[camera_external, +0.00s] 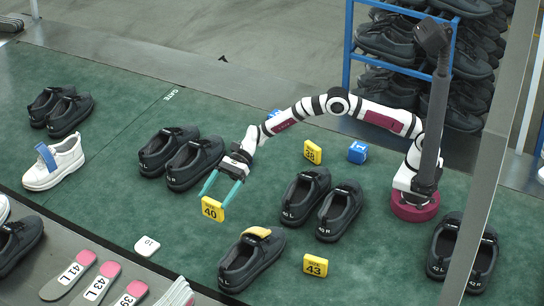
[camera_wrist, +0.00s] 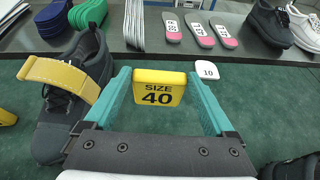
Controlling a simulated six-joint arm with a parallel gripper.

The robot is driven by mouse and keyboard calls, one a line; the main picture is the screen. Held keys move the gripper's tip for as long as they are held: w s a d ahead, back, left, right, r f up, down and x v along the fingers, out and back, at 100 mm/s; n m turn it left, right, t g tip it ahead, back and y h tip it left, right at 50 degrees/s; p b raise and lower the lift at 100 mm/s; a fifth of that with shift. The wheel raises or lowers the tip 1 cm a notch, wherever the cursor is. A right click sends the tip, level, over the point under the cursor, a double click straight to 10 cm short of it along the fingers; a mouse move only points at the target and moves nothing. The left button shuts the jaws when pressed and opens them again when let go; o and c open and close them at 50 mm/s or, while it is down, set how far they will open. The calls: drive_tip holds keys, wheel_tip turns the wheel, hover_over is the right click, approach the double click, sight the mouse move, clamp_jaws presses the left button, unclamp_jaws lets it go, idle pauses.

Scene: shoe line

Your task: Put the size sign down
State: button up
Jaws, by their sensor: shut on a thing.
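The yellow size sign marked "SIZE 40" (camera_external: 212,209) is held between the teal fingers of my gripper (camera_external: 221,186). In the wrist view the sign (camera_wrist: 159,88) sits upright between the two fingertips, its lettering facing the camera. My gripper (camera_wrist: 160,92) is shut on it from both sides. The sign's lower edge appears close to the green mat (camera_external: 190,235); I cannot tell whether it touches.
A dark shoe with a yellow strap (camera_external: 250,262) stands nearby, also in the wrist view (camera_wrist: 70,95). A white tag marked 10 (camera_external: 147,246) lies on the mat. Yellow signs 48 (camera_external: 313,152) and 43 (camera_external: 315,265) stand to the right. A dark shoe pair (camera_external: 181,157) is behind.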

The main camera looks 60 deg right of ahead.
drive_tip(key=w+d+r+m+t+h, duration=0.1)
drive_tip(key=w+d+m+t, duration=0.15)
drive_tip(key=d, duration=1.25)
drive_tip(key=w+d+r+m+t, duration=0.1)
drive_tip(key=w+d, duration=0.2)
drive_tip(key=d, duration=1.1)
drive_tip(key=s+d+m+t+h, duration=0.1)
drive_tip(key=s+d+m+t, duration=0.15)
drive_tip(key=d, duration=0.65)
drive_tip(key=s+d+m+t+h, duration=0.1)
drive_tip(key=s+d, duration=0.3)
drive_tip(key=d, duration=0.5)
drive_tip(key=s+d+m+t+h, duration=0.1)
drive_tip(key=s+d, duration=0.2)
drive_tip(key=d, duration=0.7)
drive_tip(key=w+a+f, duration=0.2)
drive_tip(key=a+f, duration=0.1)
drive_tip(key=w+a+f, duration=0.2)
drive_tip(key=a+f, duration=0.1)
drive_tip(key=w+a+f, duration=0.3)
drive_tip(key=shift+f, duration=0.65)
